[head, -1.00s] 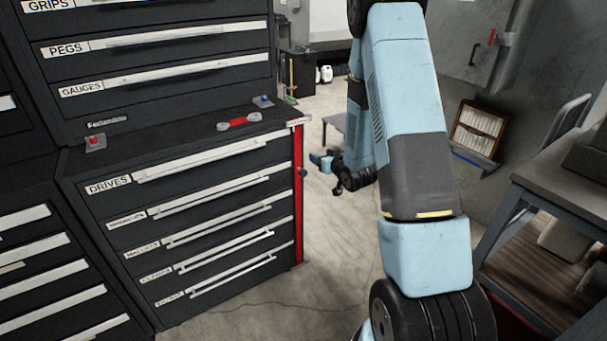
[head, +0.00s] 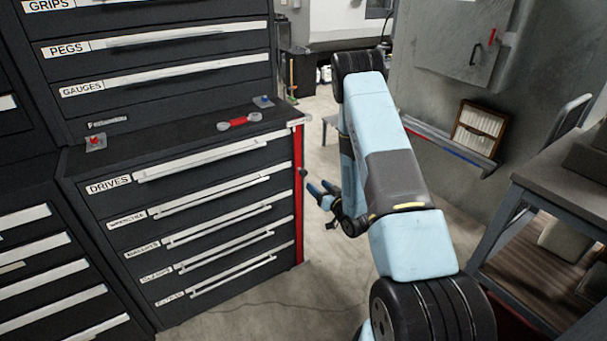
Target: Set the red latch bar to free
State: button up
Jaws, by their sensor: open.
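The red latch bar (head: 298,205) runs upright along the right front edge of the dark drawer cabinet (head: 95,222). A dark round knob (head: 303,173) sticks out from it near its upper part. My gripper (head: 313,196) is open, just right of the bar and a little below the knob in the picture.
A red-handled tool (head: 238,122), a red button block (head: 95,142) and a blue one (head: 263,101) sit on the cabinet top. A workbench (head: 560,195) stands at the right. A wall shelf holds a framed filter (head: 479,132).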

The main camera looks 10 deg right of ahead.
aim_at(305, 174)
jog(key=x, duration=1)
jog(key=shift+w+a, duration=0.15)
jog(key=shift+w, duration=0.25)
grip_shut()
